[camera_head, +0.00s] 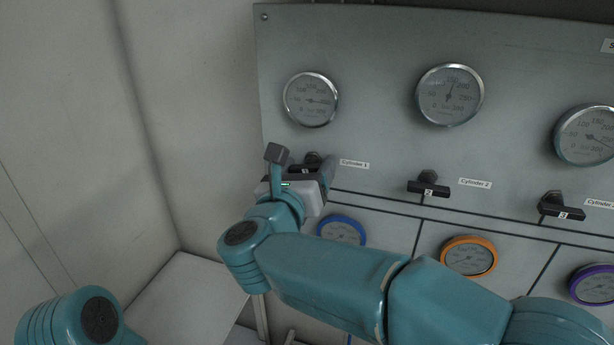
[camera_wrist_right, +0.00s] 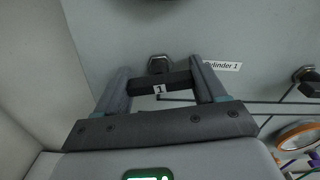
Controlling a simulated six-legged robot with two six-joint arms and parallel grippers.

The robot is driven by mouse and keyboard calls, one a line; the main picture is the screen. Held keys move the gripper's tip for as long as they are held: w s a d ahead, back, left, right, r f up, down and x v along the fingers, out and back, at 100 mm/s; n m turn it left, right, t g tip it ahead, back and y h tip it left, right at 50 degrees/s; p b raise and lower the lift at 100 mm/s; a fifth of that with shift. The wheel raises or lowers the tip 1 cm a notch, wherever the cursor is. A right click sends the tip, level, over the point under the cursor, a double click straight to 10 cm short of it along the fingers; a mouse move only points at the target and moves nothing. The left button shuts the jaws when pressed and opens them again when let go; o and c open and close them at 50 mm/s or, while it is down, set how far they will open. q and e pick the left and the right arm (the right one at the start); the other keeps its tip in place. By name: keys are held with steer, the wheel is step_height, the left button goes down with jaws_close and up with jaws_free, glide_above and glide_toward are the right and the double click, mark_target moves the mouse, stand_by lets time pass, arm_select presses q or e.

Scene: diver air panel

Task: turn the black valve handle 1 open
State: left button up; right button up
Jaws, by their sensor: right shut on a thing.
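The black valve handle 1 (camera_head: 305,170) is on the grey panel, beside the "Cylinder 1" label and below the leftmost gauge. My right gripper (camera_head: 310,173) is at this handle and partly covers it. In the right wrist view the handle (camera_wrist_right: 161,84), a black bar with a white "1" tag, lies crosswise between the two fingers (camera_wrist_right: 160,82). The gripper is shut on it, one finger at each end. The handle's round hub shows just behind the bar. My left gripper is not in view.
Black handle 2 (camera_head: 428,188) and handle 3 (camera_head: 560,210) are to the right on the same panel. Silver-rimmed gauges (camera_head: 311,99) sit above, and blue, orange (camera_head: 468,256) and purple rimmed gauges below. A pale wall (camera_head: 190,110) stands close on the left.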

steer(key=n+b, duration=0.1)
steer(key=n, duration=0.1)
steer(key=shift+n, duration=0.4)
steer(key=n, duration=0.2)
steer(key=shift+r+n+b, duration=0.1)
steer(key=shift+n+b, duration=0.3)
steer(key=n, duration=0.3)
steer(key=shift+r+n, duration=0.1)
steer(key=shift+n, duration=0.2)
steer(key=shift+n+p, duration=0.55)
steer(key=shift+n, duration=1.45)
steer(key=o, duration=1)
steer(key=shift+o, duration=0.2)
steer(key=shift+a, duration=0.1)
